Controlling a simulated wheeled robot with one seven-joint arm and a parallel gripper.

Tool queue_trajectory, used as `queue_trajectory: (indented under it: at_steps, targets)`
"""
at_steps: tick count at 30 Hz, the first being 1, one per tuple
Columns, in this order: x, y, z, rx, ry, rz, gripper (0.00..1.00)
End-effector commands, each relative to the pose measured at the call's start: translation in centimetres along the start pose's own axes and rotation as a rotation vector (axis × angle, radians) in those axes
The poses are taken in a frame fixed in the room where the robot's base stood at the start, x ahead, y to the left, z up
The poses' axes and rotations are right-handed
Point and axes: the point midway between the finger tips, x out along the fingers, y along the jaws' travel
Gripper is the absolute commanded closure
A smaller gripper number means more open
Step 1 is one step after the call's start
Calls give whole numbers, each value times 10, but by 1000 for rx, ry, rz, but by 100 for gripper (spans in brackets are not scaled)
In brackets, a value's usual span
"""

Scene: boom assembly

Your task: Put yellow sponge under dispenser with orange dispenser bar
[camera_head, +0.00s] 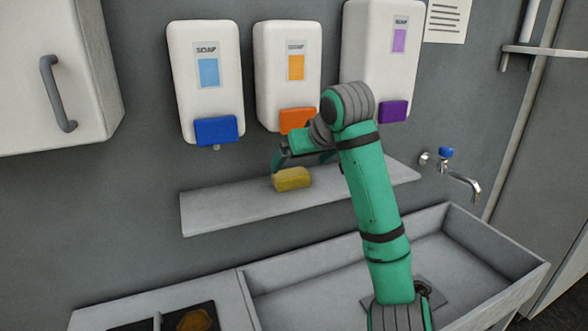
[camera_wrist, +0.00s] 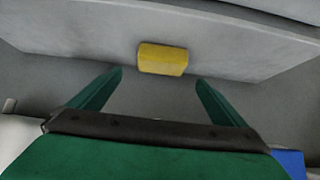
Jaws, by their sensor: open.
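The yellow sponge (camera_head: 292,180) lies on a grey shelf (camera_head: 215,213) below the dispenser with the orange bar (camera_head: 297,120). In the wrist view the sponge (camera_wrist: 162,58) sits ahead of my fingertips, between their lines and apart from them. My gripper (camera_wrist: 158,82) is open and empty. In the head view my gripper (camera_head: 302,160) is just above and behind the sponge, partly hidden by my own arm. The orange bar is partly covered by my wrist.
A blue-bar dispenser (camera_head: 207,85) hangs left and a purple-bar dispenser (camera_head: 380,50) right. Below is a sink (camera_head: 470,245) with a tap (camera_head: 462,180). A dark tray (camera_head: 185,322) holding an orange-brown piece sits at lower left. A cabinet (camera_head: 50,90) is at upper left.

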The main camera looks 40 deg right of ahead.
Motion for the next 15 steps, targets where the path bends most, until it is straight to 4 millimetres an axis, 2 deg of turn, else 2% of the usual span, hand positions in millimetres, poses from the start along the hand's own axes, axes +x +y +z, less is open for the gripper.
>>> queue_trajectory:
  at_steps: [3,6,15]
  targets:
    - [-17,-3,-2,-4,3,-2,4]
    - [-26,-4,-1,-4,1,-3,4]
    - [-32,-4,-1,-4,0,-4,4]
